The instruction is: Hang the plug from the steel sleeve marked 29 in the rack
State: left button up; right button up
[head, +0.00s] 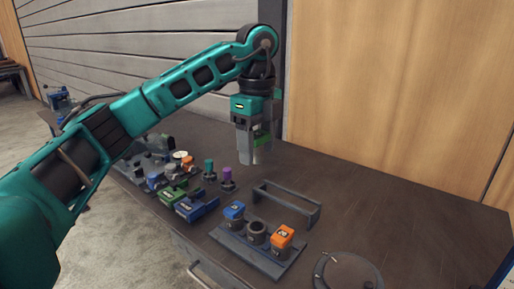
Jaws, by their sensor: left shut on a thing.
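My left gripper (254,152) points down above the far side of the dark table, apart from the tabletop. It is shut on what looks like a green plug (263,138), mostly hidden by the fingers. A grey block (268,260) at the front carries three sleeves in a row. The middle steel sleeve (257,231) has an open top. A blue plug (234,209) and an orange plug (282,236) sit on the outer two. Their markings are too small to read. A low grey bar frame (287,203), which may be the rack, stands behind them. My right gripper is out of view.
Left of the block are a blue holder (197,207), a green holder (174,192), a teal-topped peg (209,168) and a purple-topped peg (227,176). A round flange ring (348,270) lies front right. The table's right side is clear.

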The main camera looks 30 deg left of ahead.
aim_at(257, 134)
pick_arm(q)
jog(key=shift+r+p, duration=1.6)
jog(key=shift+r, duration=0.35)
jog(key=shift+r+p, duration=0.45)
jog(key=shift+r, duration=0.5)
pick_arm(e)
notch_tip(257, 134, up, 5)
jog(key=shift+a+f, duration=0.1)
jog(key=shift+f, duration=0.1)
pick_arm(q)
jog(key=shift+f, duration=0.15)
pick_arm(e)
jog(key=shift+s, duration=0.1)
